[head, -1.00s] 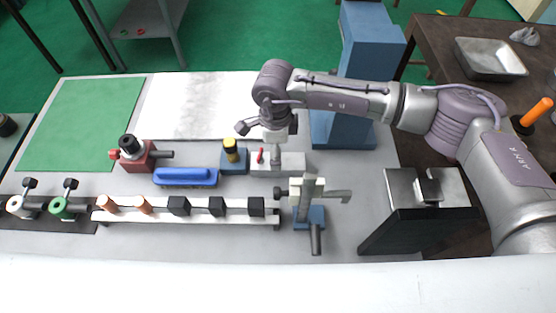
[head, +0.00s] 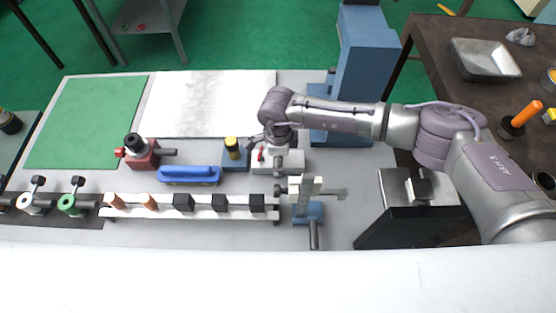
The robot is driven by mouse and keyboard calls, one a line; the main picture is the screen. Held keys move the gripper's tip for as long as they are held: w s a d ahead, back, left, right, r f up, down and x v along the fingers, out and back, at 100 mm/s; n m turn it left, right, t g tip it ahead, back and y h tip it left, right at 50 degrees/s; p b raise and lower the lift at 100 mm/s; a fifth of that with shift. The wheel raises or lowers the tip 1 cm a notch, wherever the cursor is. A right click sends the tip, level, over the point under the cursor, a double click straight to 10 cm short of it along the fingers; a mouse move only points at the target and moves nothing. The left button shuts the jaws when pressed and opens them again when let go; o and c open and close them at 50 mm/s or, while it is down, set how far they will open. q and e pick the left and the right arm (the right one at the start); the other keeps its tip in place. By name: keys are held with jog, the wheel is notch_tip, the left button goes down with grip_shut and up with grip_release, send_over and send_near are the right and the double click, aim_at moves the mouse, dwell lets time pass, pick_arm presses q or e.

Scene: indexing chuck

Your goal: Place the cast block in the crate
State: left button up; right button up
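My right gripper (head: 275,142) points down over a pale grey block fixture (head: 292,161) with a red lever and a short grey post. Its fingers look spread around the top of the post; I cannot tell whether they touch it. No thing is clearly recognisable as the cast block; the pale grey fixture is one possible candidate. No clear crate shows; a shallow grey metal tray (head: 487,60) lies on the brown table at the right. My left gripper is not in view.
Near the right gripper stand a blue block with a yellow-topped cylinder (head: 232,153), a blue handle (head: 188,175), a clamp on a blue base (head: 309,210) and a tall blue column (head: 358,70). A white rail (head: 190,212) holds several pegs. The white sheet (head: 208,103) is clear.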

grip_shut()
jog(key=shift+w+r, duration=0.1)
jog(key=shift+a, duration=0.1)
